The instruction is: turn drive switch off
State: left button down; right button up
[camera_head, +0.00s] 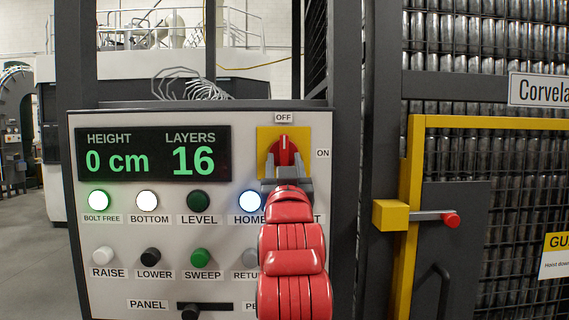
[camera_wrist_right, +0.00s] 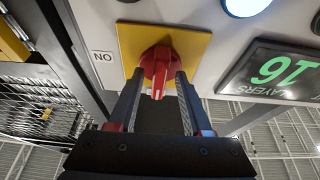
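The drive switch is a red rotary knob (camera_head: 284,148) on a yellow plate (camera_head: 300,135), at the upper right of the control panel. Its handle is upright, with the white mark toward the OFF label (camera_head: 284,118); the ON label (camera_head: 323,153) is to the right. The knob (camera_wrist_right: 160,68) also shows in the right wrist view, which is upside down. My right gripper (camera_wrist_right: 160,82) is open, its fingers on either side of the knob's handle with visible gaps. In the head view the right gripper (camera_head: 286,180) is just below the knob. My left gripper is out of view.
The panel has a display (camera_head: 153,153) reading 0 cm and 16, and rows of buttons, some hidden behind my right arm. A yellow-framed guard door with a red-tipped latch (camera_head: 450,220) stands to the right. A dark post (camera_head: 345,160) is between them.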

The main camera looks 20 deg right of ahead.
jog(key=shift+s, duration=0.15)
jog(key=b+v, duration=0.9)
jog(key=v, duration=0.8)
